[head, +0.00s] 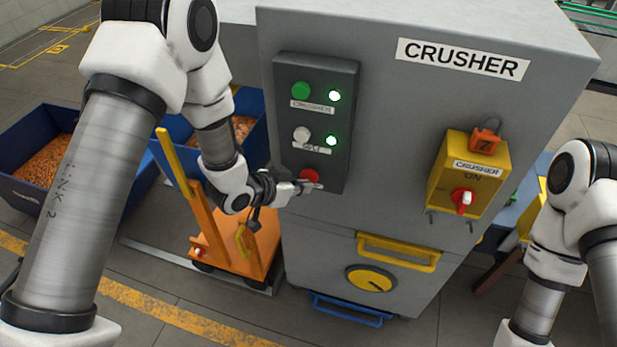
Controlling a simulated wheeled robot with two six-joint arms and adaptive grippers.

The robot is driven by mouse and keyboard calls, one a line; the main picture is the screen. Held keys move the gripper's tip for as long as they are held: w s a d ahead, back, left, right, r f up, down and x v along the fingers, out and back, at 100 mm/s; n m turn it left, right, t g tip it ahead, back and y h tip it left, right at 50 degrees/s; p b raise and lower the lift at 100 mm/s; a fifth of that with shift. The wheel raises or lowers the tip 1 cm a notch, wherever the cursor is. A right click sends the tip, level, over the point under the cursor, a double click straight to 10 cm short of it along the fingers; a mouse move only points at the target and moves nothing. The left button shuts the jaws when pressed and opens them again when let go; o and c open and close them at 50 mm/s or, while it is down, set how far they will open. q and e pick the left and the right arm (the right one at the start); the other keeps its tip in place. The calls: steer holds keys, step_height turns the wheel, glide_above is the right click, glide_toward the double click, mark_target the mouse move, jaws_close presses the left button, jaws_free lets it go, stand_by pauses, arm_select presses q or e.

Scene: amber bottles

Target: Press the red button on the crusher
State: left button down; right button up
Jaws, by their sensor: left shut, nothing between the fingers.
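The grey crusher cabinet (375,130) stands in the middle of the head view with a "CRUSHER" label at its top. A dark control panel (318,70) on its front carries a green button, a white button and two lit green lamps. The red button (310,174) is at the bottom of this panel. My left gripper (318,186) is shut and empty, with its tips at the lower edge of the red button and partly covering it. I cannot tell whether the tips touch the button. My right arm shows at the right edge, but its gripper is out of view.
A yellow switch box (437,190) with a red-and-white knob sits right of the panel. A yellow handle (398,262) and round yellow dial are below. An orange cart (225,238) stands beneath my left arm. Blue bins (20,135) with copper-coloured scrap are at the left.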

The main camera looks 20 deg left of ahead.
arm_select(q)
steer(key=shift+w, duration=0.45)
stand_by(0.4)
steer(key=shift+s, duration=0.9)
steer(key=s, duration=0.5)
steer(key=shift+a+b, duration=0.1)
steer(key=shift+b, duration=0.2)
stand_by(0.5)
